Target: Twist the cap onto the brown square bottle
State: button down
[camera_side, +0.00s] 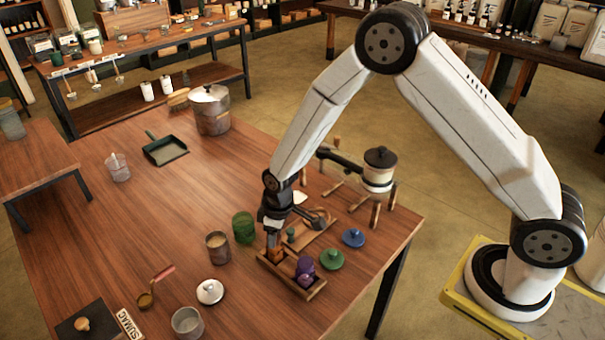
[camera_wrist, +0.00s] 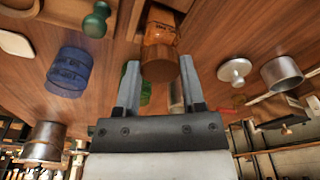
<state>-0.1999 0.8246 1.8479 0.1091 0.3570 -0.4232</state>
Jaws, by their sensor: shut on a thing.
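The brown square bottle (camera_side: 273,254) stands at the left end of a small wooden tray, directly under my gripper (camera_side: 272,237). In the wrist view the orange-brown bottle (camera_wrist: 160,28) carries a label with dark print. A round brown cap (camera_wrist: 158,67) shows at its near end, between the fingers of my gripper (camera_wrist: 160,68). The fingers are shut on the cap, one on each side. The cap looks in line with the bottle; whether its thread is engaged cannot be seen. In the side view the fingers largely hide the cap.
The wooden tray (camera_side: 311,294) also holds a purple bottle (camera_side: 305,267). Close by are a green glass (camera_side: 243,228), a brown jar (camera_side: 218,248), a white lid (camera_side: 210,291), a green lid (camera_side: 332,259) and a blue lid (camera_side: 353,238). The table's left middle is mostly clear.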

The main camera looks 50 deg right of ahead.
jog(key=shift+f, duration=0.25)
dwell(0.3)
jog(key=shift+c, duration=0.5)
grip_release()
jog(key=shift+c, duration=1)
